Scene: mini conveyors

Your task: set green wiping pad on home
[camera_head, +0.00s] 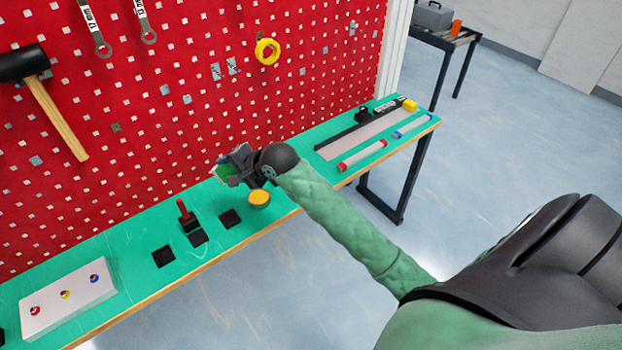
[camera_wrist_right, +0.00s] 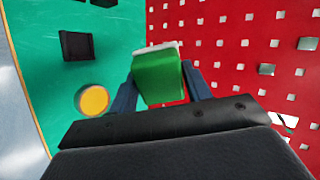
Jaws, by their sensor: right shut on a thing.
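The green wiping pad (camera_wrist_right: 158,80), a green block with a white edge, is between the two fingers of my right gripper (camera_wrist_right: 160,92) in the wrist view. In the head view my right gripper (camera_head: 232,166) is shut on it above the bench, near the red pegboard, and only a small green part of the pad (camera_head: 222,171) shows. Nothing in view is labelled home. Dark squares lie on the bench at the left (camera_head: 163,256), middle (camera_head: 198,238) and right (camera_head: 230,218); I cannot tell which, if any, is home. My left gripper is not in view.
A yellow-topped round item (camera_head: 259,198) sits near the bench's front edge, close below my right gripper. A red-handled item (camera_head: 184,209) stands upright by the dark squares. A white box with coloured buttons (camera_head: 68,298) is at left; a mini conveyor (camera_head: 360,135) is at right.

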